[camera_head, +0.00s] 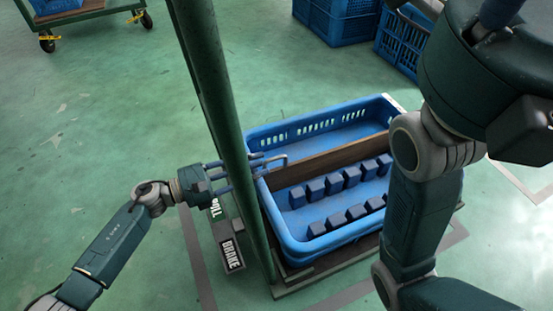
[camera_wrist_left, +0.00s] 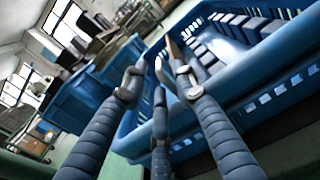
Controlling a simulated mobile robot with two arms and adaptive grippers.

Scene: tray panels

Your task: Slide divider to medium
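The divider (camera_head: 330,160) is a brown wooden board standing across the blue crate (camera_head: 262,205), from its left wall toward its right wall. Its near end shows as a brown edge in the left wrist view (camera_wrist_left: 174,52). My left gripper (camera_head: 278,164) reaches over the crate's left rim at the divider's left end. In the left wrist view its fingers (camera_wrist_left: 158,78) are spread, with the divider's end just beyond them. I cannot tell whether they touch it. My right arm comes down at the right; its gripper is out of view.
Several dark blue blocks (camera_head: 332,183) stand in rows in the crate's front part; the part behind the divider looks empty. A green post (camera_head: 212,85) rises beside the crate's left side, by a brake pedal (camera_head: 231,254). More blue crates (camera_head: 337,22) stand behind.

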